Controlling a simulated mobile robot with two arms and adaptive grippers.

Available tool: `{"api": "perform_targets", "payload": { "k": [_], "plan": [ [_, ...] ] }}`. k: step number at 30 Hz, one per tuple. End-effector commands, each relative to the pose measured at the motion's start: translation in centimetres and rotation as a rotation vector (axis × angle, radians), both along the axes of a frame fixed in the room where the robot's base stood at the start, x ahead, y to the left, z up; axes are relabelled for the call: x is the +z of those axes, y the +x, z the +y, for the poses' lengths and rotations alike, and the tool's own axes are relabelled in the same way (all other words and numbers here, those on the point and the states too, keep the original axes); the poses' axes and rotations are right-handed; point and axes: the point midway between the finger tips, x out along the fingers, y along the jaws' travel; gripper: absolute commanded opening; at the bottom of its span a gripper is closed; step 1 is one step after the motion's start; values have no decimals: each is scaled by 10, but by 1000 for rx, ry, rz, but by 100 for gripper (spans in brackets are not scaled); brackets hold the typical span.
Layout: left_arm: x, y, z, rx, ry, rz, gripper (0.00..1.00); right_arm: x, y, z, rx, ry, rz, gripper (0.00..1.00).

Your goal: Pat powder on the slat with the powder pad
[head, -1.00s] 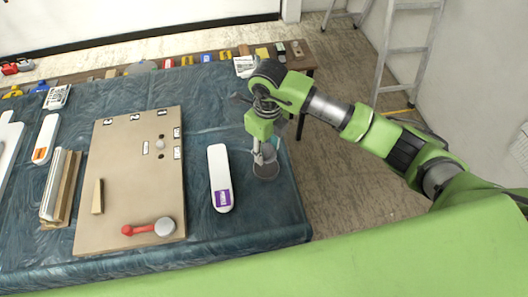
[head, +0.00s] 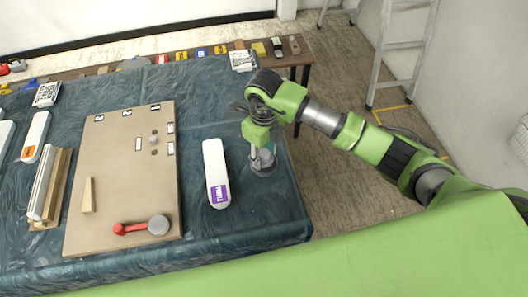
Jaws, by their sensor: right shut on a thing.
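My right gripper (head: 257,157) is at the right part of the blue-covered table, shut on a small greyish thing that seems to be the powder pad (head: 266,157). The fingers partly hide the pad. Under it is a dark grey round dish (head: 263,169); I cannot tell whether the pad touches it. A white slat with a purple label (head: 214,165) lies on the table just left of the gripper, apart from it. My left gripper is not in view.
A beige panel (head: 120,215) with a red-handled knob (head: 140,226) and a wooden wedge (head: 88,195) lies left of the slat. Another white slat (head: 36,135) lies farther left. Small items line the back edge. The table's right edge is near the dish.

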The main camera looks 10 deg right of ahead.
Motion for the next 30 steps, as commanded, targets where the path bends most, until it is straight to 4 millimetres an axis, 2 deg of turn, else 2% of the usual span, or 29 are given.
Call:
{"api": "perform_targets", "payload": {
  "k": [30],
  "plan": [
    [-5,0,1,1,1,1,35,-6,0,0,0,1,1,21]
  ]
}}
